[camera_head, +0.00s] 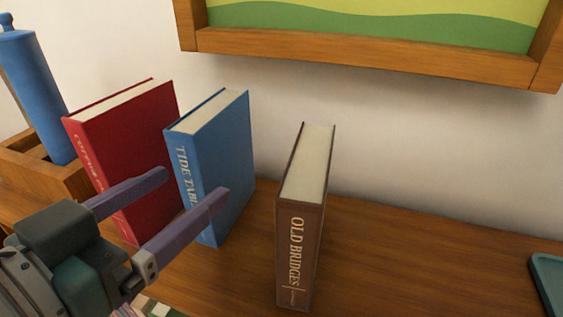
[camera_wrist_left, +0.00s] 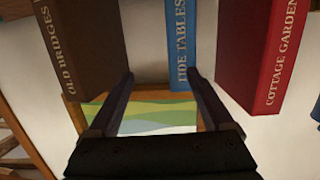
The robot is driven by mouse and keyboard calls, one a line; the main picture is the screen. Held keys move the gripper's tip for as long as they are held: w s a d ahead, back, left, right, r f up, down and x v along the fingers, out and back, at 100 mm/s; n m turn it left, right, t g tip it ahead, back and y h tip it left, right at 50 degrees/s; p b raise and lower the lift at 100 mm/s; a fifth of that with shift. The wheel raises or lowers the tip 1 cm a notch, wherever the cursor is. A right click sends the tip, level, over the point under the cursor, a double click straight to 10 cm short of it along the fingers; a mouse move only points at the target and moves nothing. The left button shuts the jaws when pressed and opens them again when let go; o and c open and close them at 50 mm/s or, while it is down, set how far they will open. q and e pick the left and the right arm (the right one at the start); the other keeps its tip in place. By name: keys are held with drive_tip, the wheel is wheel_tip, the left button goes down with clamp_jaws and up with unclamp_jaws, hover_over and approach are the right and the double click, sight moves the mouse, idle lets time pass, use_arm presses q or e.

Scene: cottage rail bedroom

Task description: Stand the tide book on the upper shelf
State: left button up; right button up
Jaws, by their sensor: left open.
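The tide book (camera_head: 222,135), blue with "TIDE TABLES" on its spine, stands upright on a wooden surface (camera_head: 380,245) between two other books. My left gripper (camera_head: 195,183) is open at its spine, one finger towards the red book's side and the other in front of the blue cover. In the left wrist view the tide book (camera_wrist_left: 180,50) shows between the fingertips, closer to the right-hand finger. I cannot tell whether a finger touches it. No separate upper shelf can be made out. My right gripper is not in view.
A red "Cottage Garden" book (camera_head: 125,125) stands close on the left. A brown "Old Bridges" book (camera_head: 300,225) stands to the right, across a gap. A wooden box (camera_head: 35,165) holds a blue cylinder (camera_head: 35,95). A framed picture (camera_head: 370,65) hangs behind. A teal tray (camera_head: 545,285) lies far right.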

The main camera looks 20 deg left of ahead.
sight(193, 187)
use_arm(q)
drive_tip(key=shift+n+t+y, duration=0.4)
drive_tip(key=shift+t+y, duration=0.1)
drive_tip(key=shift+t, duration=0.3)
drive_tip(key=f+b, duration=0.1)
drive_tip(key=a+f+b, duration=0.1)
drive_tip(key=f, duration=0.1)
drive_tip(key=f+b, duration=0.1)
drive_tip(key=shift+a+f, duration=0.2)
drive_tip(key=shift+a, duration=0.1)
drive_tip(key=shift+a+f+b, duration=0.1)
drive_tip(key=shift+a+b, duration=0.15)
drive_tip(key=shift+b, duration=0.2)
drive_tip(key=shift+w+a+t, duration=0.1)
drive_tip(key=shift+w+t, duration=0.15)
drive_tip(key=shift+t, duration=0.05)
drive_tip(key=w, duration=0.3)
drive_tip(key=shift+w+r, duration=0.25)
drive_tip(key=shift+r, duration=0.05)
drive_tip(key=shift+w+f, duration=0.15)
drive_tip(key=shift+w, duration=2.9)
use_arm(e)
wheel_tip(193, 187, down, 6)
use_arm(q)
drive_tip(key=shift+c, duration=0.2)
clamp_jaws()
